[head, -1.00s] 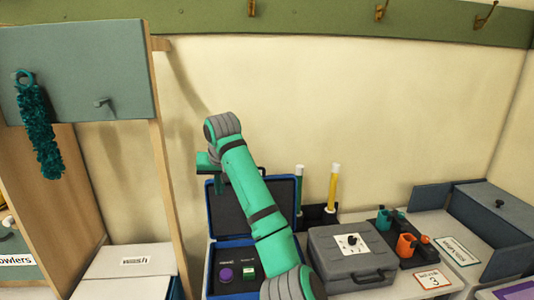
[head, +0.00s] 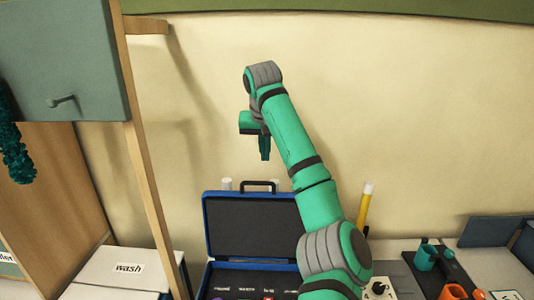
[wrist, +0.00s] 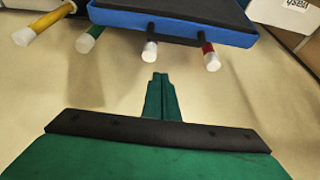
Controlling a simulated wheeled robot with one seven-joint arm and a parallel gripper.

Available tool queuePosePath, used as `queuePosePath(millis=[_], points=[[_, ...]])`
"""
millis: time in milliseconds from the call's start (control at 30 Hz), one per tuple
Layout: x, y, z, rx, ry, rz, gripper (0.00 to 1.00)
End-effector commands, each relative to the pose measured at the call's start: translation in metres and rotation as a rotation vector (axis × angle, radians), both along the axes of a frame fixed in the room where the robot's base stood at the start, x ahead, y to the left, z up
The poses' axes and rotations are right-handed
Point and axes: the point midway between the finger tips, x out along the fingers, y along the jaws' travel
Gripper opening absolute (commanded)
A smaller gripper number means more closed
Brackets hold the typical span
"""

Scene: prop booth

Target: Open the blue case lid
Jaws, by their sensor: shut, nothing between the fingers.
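The blue case (head: 203,285) stands on the counter with its lid (head: 255,228) raised, roughly upright, showing a dark lining. A dark handle (head: 258,186) sits on the lid's top edge. In the wrist view the lid's blue edge (wrist: 190,24) and handle (wrist: 178,40) are at the top. My gripper (head: 265,158) is shut and empty, pointing down, apart from the lid and above its top edge in the picture. Its closed fingers (wrist: 160,80) show in the wrist view. My arm hides the lid's right side and part of the case's inside.
A yellow-bodied tube (head: 364,208) stands right of my arm. Further right are a dark tray with orange cups (head: 452,291) and a teal cup (head: 424,257). The wall above is clear.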

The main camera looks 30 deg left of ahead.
Motion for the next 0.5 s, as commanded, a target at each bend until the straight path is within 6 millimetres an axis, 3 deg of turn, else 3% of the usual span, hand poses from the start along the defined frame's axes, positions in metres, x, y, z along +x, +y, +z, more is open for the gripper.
queuePosePath(millis=[400,500], points=[[0.025,0.014,-0.067,-0.001,0.002,-0.001,0.00],[0.018,0.010,-0.067,0.002,-0.002,0.000,0.00]])
